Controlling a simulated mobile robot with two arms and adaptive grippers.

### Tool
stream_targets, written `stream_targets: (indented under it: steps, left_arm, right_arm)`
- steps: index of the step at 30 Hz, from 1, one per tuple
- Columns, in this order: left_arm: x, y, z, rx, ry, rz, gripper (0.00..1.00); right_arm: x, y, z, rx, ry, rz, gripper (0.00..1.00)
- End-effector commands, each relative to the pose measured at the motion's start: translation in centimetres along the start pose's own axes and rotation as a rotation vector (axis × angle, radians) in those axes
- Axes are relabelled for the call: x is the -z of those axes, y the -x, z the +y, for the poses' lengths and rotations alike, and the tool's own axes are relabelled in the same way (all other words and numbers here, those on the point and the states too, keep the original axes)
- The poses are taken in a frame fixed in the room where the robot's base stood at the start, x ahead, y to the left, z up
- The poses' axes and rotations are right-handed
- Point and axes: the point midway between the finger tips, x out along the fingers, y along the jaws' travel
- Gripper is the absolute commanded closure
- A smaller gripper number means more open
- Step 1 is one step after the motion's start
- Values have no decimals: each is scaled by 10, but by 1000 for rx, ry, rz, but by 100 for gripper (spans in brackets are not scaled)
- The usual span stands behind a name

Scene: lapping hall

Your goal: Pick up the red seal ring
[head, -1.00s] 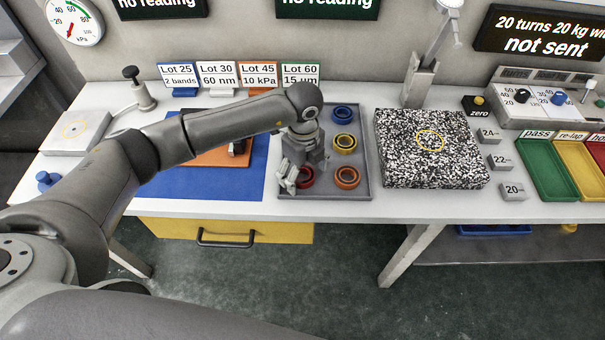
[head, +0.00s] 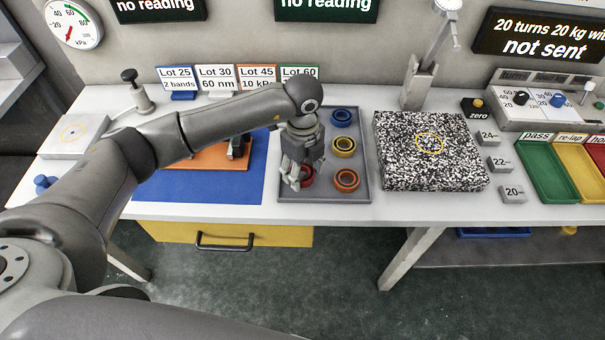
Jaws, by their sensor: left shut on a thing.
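The red seal ring (head: 307,176) is at the front left of the grey tray (head: 325,195), partly hidden by my left gripper. My left gripper (head: 299,180) points down over the tray, its fingers shut on the red ring. I cannot tell whether the ring is clear of the tray floor. My right gripper is not in view.
An orange ring (head: 347,181), a yellow ring (head: 344,147) and a blue ring (head: 341,117) lie in the tray's right column. A speckled block (head: 430,178) stands right of the tray. A blue mat (head: 200,186) lies to the left.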

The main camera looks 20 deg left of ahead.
Motion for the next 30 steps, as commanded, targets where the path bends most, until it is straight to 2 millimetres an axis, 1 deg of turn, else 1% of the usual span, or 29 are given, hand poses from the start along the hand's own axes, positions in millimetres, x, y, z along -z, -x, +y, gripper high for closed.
stream_targets:
  steps: [1,5,10,11,15,19,24,30]
  left_arm:
    - [-1,10,-1,6,0,-2,71]
    - [-7,30,19,5,-1,-3,71]
    - [-16,71,53,7,0,-5,71]
    - [-18,71,61,2,1,-5,71]
    - [-26,86,93,3,3,-5,71]
    - [-32,97,114,2,2,-4,71]
    - [-35,105,130,2,1,-3,71]
    - [-36,108,136,2,-4,-1,71]
  right_arm:
    - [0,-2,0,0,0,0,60]
    - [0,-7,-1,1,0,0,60]
    - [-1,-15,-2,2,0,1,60]
    - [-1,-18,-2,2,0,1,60]
    - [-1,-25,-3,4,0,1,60]
    - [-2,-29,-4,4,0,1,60]
    - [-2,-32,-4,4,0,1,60]
    - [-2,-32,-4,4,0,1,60]
